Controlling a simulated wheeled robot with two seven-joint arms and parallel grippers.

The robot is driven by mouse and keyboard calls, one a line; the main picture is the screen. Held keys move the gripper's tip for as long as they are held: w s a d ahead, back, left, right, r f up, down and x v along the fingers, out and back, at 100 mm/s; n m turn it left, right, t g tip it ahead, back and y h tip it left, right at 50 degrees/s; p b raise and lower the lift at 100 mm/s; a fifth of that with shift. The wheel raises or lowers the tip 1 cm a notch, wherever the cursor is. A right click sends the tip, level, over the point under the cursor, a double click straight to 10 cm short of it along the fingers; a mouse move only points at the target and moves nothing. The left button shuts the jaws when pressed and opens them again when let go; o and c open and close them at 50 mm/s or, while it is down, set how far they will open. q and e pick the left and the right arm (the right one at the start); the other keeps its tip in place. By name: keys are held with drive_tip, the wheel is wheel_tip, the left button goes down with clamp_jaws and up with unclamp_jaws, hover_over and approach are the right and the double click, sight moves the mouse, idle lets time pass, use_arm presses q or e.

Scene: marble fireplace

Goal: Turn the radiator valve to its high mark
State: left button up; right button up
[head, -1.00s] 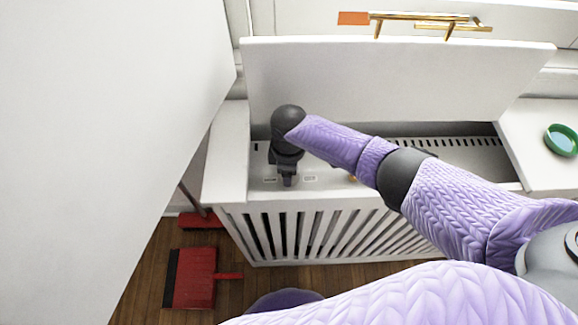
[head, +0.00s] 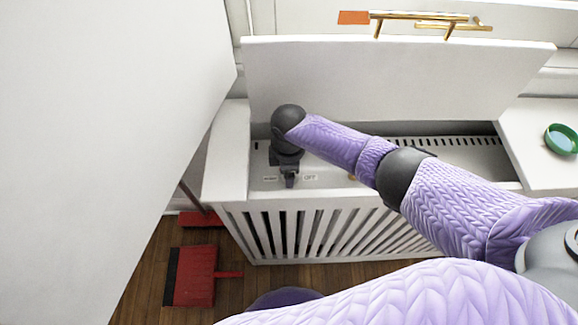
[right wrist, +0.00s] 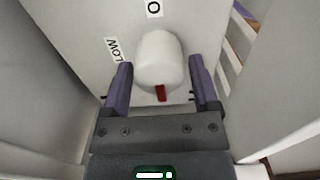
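The radiator valve is a white rounded knob (right wrist: 160,62) with a red pointer mark (right wrist: 160,93) on its near side. In the right wrist view a LOW label (right wrist: 115,50) lies left of it and a partly cut-off label starting with O (right wrist: 153,8) lies above. My right gripper (right wrist: 161,80) is open, with one purple finger on each side of the knob and narrow gaps visible. My left gripper is not in view.
A raised white lid (head: 390,85) stands behind my right arm. The slatted radiator cover (head: 232,180) surrounds the opening. A green dish (head: 561,139) sits on the right ledge. A red dustpan (head: 195,278) lies on the floor. A large white surface (head: 100,120) fills the left.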

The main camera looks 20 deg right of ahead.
drive_tip(key=shift+o, duration=0.9)
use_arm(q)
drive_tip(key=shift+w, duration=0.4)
use_arm(e)
drive_tip(key=shift+r, duration=0.1)
wheel_tip(320, 180, up, 10)
drive_tip(key=p, duration=0.6)
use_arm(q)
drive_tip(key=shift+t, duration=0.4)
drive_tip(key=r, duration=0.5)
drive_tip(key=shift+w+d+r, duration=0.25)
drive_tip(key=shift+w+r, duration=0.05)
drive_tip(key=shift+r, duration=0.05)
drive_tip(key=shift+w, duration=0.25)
